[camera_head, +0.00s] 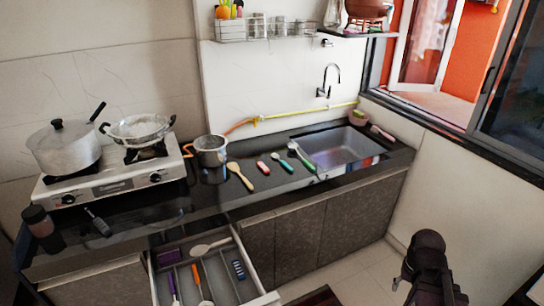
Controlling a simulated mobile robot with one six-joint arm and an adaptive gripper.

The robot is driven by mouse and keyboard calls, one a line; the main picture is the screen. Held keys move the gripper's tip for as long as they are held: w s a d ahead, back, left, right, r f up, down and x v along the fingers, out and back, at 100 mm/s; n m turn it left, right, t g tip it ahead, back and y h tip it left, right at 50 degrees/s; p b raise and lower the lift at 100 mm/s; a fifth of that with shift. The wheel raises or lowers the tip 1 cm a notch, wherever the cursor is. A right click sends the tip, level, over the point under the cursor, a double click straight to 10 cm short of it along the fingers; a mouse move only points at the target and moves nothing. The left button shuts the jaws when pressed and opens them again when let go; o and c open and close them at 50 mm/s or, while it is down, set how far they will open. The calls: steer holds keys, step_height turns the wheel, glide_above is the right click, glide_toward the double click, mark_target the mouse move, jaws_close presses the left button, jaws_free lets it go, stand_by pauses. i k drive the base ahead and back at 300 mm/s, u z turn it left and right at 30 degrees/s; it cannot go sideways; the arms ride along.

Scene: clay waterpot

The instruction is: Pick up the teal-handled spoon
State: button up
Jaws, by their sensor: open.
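The teal-handled spoon (282,163) lies on the black counter, left of the sink. It is small in view, and its bowl end is hard to make out. A green-handled spoon (303,158) lies to its right, close to the sink edge. A red-pink-handled utensil (263,168) lies to its left. A wooden spoon (240,176) lies further left, next to a metal pot. Part of my dark arm shows at the lower right, over the floor and well away from the counter. I cannot make out my gripper's fingers.
A metal pot (211,151) stands left of the spoons. A stove (116,172) with a lidded pot and a pan is at left. An open drawer (246,262) with utensils juts out below the counter. The sink (341,147) is at right.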

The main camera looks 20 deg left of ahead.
mark_target(274, 155)
steer(key=u, duration=0.45)
steer(key=i, duration=0.95)
steer(key=u, duration=0.5)
